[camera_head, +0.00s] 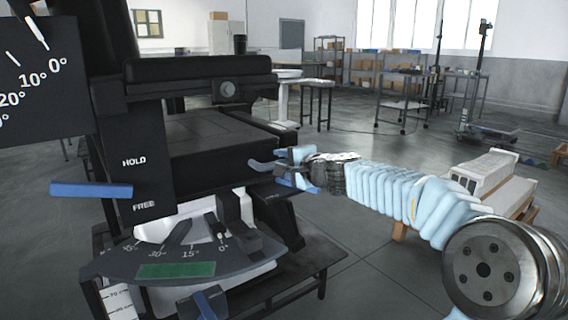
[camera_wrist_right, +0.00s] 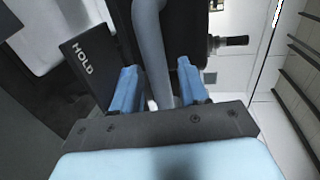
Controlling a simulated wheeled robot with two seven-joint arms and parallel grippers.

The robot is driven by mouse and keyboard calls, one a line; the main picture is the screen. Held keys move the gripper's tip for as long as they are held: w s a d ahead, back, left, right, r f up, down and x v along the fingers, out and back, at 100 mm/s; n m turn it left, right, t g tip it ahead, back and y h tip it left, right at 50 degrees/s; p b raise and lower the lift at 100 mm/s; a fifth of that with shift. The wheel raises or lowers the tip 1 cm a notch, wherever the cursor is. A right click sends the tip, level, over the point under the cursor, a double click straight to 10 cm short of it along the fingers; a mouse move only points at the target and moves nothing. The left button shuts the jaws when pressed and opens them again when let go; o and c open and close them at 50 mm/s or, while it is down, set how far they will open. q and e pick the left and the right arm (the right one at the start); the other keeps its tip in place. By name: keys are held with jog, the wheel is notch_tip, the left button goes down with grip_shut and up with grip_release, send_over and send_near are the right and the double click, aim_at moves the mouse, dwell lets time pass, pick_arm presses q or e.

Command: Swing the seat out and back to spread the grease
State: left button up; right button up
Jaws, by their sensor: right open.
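The black seat (camera_head: 215,132) stands at the left of the head view, with a thick black upper part above its flat cushion. Its side plate (camera_head: 140,180) reads HOLD above FREE, and a blue-handled lever (camera_head: 92,190) sticks out to the left of these words. A curved angle scale (camera_head: 190,262) with a green patch lies under the seat. My right gripper (camera_head: 292,168) is at the seat's right side. In the wrist view its blue fingers (camera_wrist_right: 158,90) are open, with a grey bar (camera_wrist_right: 160,60) between them; contact is unclear. My left gripper is not in view.
Another black angle plate (camera_head: 40,90) fills the left edge. A dark low stand (camera_head: 315,270) carries the seat. Pale boxes on a wooden pallet (camera_head: 495,175) stand beyond my right arm.

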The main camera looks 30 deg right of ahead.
jog(key=shift+c, duration=0.2)
grip_shut()
jog(key=shift+a, duration=0.1)
